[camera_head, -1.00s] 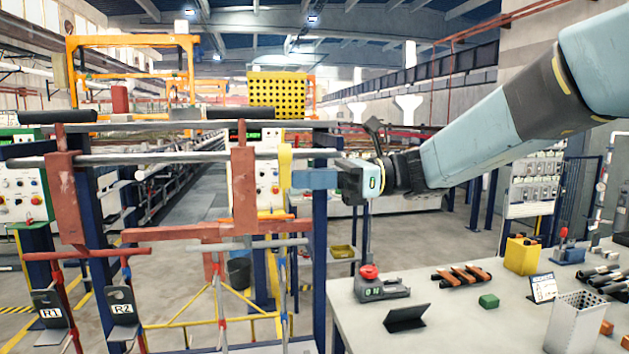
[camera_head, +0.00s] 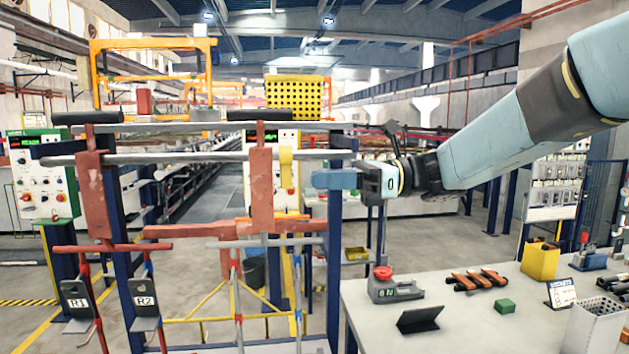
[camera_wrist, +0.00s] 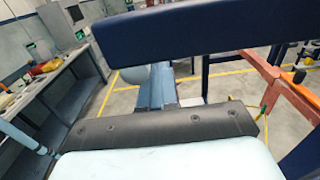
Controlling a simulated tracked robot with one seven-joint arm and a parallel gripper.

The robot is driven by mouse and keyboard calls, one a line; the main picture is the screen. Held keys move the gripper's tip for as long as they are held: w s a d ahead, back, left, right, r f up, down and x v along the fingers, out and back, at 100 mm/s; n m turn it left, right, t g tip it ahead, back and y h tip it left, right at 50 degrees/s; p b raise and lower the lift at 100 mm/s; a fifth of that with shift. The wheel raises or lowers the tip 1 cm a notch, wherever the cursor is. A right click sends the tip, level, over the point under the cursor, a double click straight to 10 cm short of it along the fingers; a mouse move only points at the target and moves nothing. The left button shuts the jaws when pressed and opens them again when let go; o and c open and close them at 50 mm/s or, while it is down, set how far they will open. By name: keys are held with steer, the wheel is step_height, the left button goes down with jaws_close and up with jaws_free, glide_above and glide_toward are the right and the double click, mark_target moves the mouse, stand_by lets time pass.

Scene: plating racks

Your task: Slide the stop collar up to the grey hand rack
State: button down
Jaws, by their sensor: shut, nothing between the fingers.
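The yellow stop collar (camera_head: 286,168) sits on the grey horizontal rod (camera_head: 200,156), just right of a red hanger block (camera_head: 261,190). A narrow gap seems to lie between collar and block. The hand rack with a grey crossbar (camera_head: 265,243) stands lower down, below that block, with red and blue marks on its uprights. My gripper (camera_head: 318,179) is shut and empty, its blue fingers pointing left, a short way right of the collar and apart from it. The collar cannot be made out in the wrist view.
A second red hanger block (camera_head: 97,190) is on the rod's left. Red racks tagged R1 (camera_head: 77,302) and R2 (camera_head: 146,305) stand below it. A dark blue post (camera_head: 335,260) rises beside my gripper. A bench (camera_head: 455,318) with small items lies right.

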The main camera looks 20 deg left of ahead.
steer(key=v, duration=1.1)
steer(key=s+d+f+n+t+h, duration=0.55)
steer(key=s+d+f+h, duration=0.25)
steer(key=s+d+f, duration=0.25)
steer(key=s+d+f+n+t+h, duration=0.2)
steer(key=d+n+t+h, duration=0.1)
steer(key=d, duration=0.5)
steer(key=s+d+f+n+t+h, duration=0.2)
steer(key=d+f+n+t+h, duration=0.1)
steer(key=d, duration=0.5)
steer(key=shift+n+t+h, duration=0.75)
steer(key=shift+n+h, duration=0.1)
steer(key=shift+h, duration=0.35)
